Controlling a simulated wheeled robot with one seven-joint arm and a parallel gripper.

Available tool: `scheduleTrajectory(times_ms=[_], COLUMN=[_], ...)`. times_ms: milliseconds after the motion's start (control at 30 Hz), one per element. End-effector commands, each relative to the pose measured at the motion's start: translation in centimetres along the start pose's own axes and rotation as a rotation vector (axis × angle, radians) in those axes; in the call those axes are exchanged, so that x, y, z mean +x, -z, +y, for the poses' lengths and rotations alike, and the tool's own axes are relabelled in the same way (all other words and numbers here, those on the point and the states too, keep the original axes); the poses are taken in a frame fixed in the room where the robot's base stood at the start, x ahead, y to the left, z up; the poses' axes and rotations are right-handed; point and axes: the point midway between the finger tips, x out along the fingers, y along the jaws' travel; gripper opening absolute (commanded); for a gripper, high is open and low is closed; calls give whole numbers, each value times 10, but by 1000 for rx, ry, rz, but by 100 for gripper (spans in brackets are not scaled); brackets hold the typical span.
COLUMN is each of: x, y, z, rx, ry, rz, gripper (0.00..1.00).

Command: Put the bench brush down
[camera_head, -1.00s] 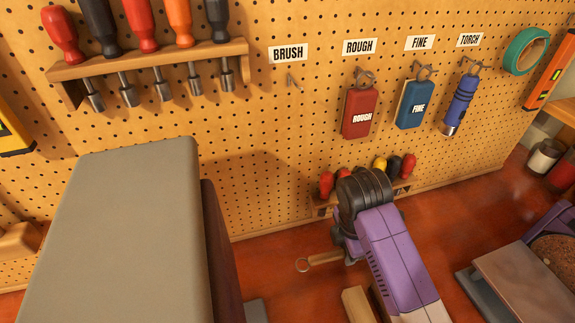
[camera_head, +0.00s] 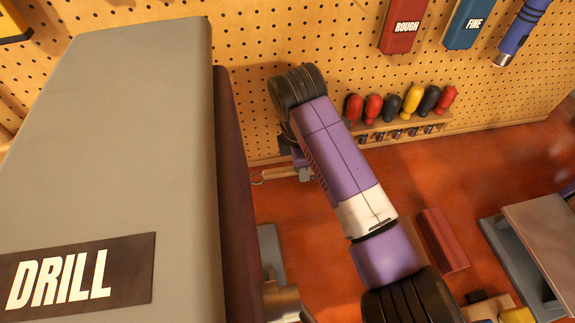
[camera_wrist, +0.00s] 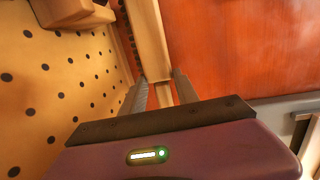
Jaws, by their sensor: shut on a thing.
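The bench brush shows in the head view as a light wooden handle (camera_head: 278,173) with a ring at its left end, sticking out to the left of my gripper (camera_head: 298,160). In the wrist view a long wooden bar, the brush (camera_wrist: 150,40), runs between the two fingers of my gripper (camera_wrist: 161,82), which are shut on it. The brush is low, close to the foot of the pegboard and over the red-brown bench (camera_head: 300,235). My arm hides the rest of it. I cannot tell whether it touches the bench.
A large grey drill case (camera_head: 120,150) marked DRILL blocks the left side. A low rack of small screwdrivers (camera_head: 400,130) runs along the pegboard (camera_head: 240,40). A red block (camera_head: 443,240) lies right of my arm. Bench room shows around (camera_head: 480,165) right of centre.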

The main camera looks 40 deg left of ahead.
Motion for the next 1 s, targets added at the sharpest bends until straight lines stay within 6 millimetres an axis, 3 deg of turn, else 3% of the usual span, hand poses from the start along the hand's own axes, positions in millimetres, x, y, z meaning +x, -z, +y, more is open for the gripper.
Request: scheduleTrajectory(times_ms=[233,367,767,800,900,1000], x=[3,15,16,17,16,16], y=[35,32,33,33,33,33], z=[20,17,17,16,16,16], rx=[-4,0,-1,-1,-1,-1], ry=[-3,-1,-1,-1,-1,-1], rz=[0,1,1,1,1,1], gripper=[0,0,0,38,58,59])
